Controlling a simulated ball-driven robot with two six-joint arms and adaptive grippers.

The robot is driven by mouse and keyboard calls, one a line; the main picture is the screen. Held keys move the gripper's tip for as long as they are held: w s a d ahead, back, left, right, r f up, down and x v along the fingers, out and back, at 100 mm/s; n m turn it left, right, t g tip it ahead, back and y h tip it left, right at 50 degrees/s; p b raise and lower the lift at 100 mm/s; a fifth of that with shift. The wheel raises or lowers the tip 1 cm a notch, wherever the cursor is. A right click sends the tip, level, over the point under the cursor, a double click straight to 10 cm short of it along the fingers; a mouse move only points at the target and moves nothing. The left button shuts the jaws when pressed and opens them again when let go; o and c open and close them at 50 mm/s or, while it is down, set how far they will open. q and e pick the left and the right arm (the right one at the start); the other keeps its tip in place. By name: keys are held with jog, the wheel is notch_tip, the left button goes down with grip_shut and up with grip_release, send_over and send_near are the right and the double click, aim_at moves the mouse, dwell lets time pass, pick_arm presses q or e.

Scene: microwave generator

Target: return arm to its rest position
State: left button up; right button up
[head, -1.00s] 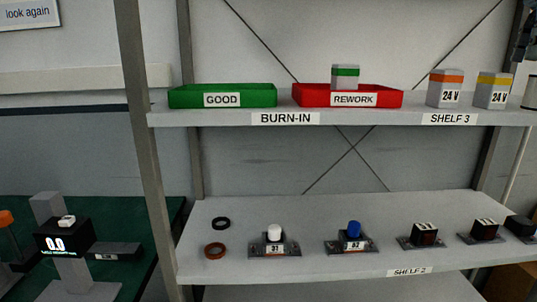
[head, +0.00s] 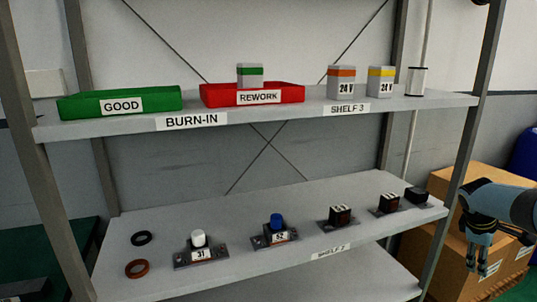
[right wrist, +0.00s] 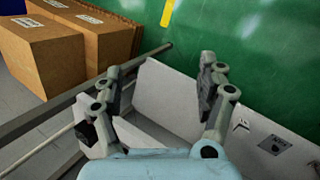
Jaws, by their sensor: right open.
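My right gripper (head: 482,262) hangs at the right edge of the head view, pointing down in front of cardboard boxes and to the right of the shelf unit. In the right wrist view my right gripper (right wrist: 158,85) is open, its two fingers wide apart with nothing between them. Its fingers show over a pale shelf board with a dark item (right wrist: 88,132) beside the left finger. My left gripper is in neither view.
The shelf unit holds a green GOOD tray (head: 150,105), and a red REWORK tray (head: 215,97) with a green-banded block (head: 250,76). Several modules, such as the blue-topped one (head: 276,222), stand on the lower shelf. Cardboard boxes (head: 455,265) stand at right.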

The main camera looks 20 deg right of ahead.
jog(key=s+d+f+h, duration=0.1)
jog(key=s+f, duration=1.2)
jog(key=s, duration=0.5)
jog(key=s+a+f+m+t, duration=0.1)
jog(key=s+f, duration=0.2)
jog(key=s, duration=0.6)
jog(key=s+a+f+m+t, duration=0.1)
jog(key=s+f, duration=0.1)
jog(key=s, duration=0.8)
jog(key=s+a+f+m+y, duration=0.15)
jog(key=a+f, duration=0.35)
jog(key=a, duration=0.8)
jog(key=a+f+y, duration=0.2)
jog(key=a+f, duration=0.2)
jog(key=a, duration=0.8)
jog(key=s+a+f+y, duration=0.15)
jog(key=a+f, duration=0.35)
jog(key=a, duration=0.8)
notch_tip(320, 180, down, 18)
jog(key=b, duration=1.8)
jog(key=shift+s+a+g+y, duration=0.4)
jog(key=shift+s+a, duration=0.05)
